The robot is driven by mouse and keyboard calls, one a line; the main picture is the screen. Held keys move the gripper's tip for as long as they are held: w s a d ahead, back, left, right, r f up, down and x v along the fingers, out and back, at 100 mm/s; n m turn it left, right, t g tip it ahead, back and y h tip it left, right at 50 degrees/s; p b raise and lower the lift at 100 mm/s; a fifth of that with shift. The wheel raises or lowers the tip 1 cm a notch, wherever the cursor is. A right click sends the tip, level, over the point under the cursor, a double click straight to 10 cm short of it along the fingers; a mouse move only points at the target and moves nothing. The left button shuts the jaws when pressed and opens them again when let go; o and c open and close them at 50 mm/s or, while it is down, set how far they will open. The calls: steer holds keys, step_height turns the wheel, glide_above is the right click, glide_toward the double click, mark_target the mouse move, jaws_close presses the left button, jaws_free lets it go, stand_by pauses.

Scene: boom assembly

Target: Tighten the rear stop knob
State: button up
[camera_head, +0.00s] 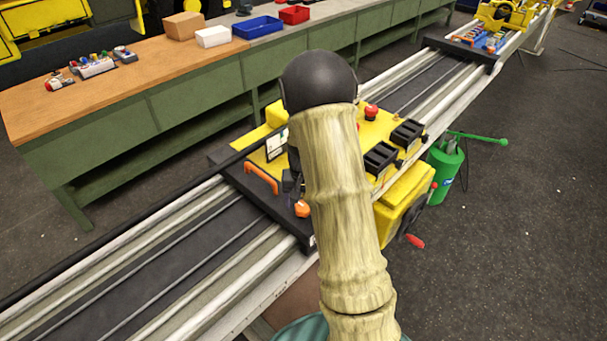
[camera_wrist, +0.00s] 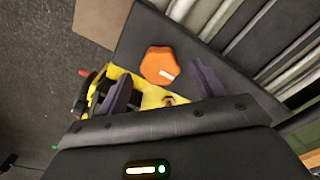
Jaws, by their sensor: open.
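An orange lobed knob (camera_wrist: 160,65) with a pale mark sits on a dark plate, at the upper middle of the wrist view. In the head view an orange knob (camera_head: 302,208) shows on the near dark end plate of the yellow carriage (camera_head: 375,130), beside my arm. My gripper (camera_wrist: 161,72) is open, with its two dark purple fingers apart, one on each side of the knob in the picture. I cannot tell whether they touch it or how far above it they are. In the head view my arm hides most of the gripper.
The carriage sits on long metal rails (camera_head: 150,275). An orange handle (camera_head: 262,178), a red button (camera_head: 371,111) and black boxes (camera_head: 380,158) stand on it. A green cylinder (camera_head: 446,170) is at right. A workbench (camera_head: 130,75) runs behind.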

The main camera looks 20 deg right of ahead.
mark_target(302, 208)
step_height(302, 208, up, 16)
steer(key=b, duration=0.2)
steer(key=shift+r, duration=0.15)
stand_by(0.4)
steer(key=s+a+f+n+t, duration=0.1)
steer(key=s+a+f+n, duration=0.1)
steer(key=s+a, duration=0.3)
steer(key=s+a+f+n+t, duration=0.1)
steer(key=s+a+f, duration=0.3)
steer(key=s, duration=0.7)
steer(key=shift+s+a+f+n+t, duration=0.2)
steer(key=shift+a+f+n+t, duration=0.1)
steer(key=shift+a+n, duration=0.5)
steer(key=shift+d, duration=0.1)
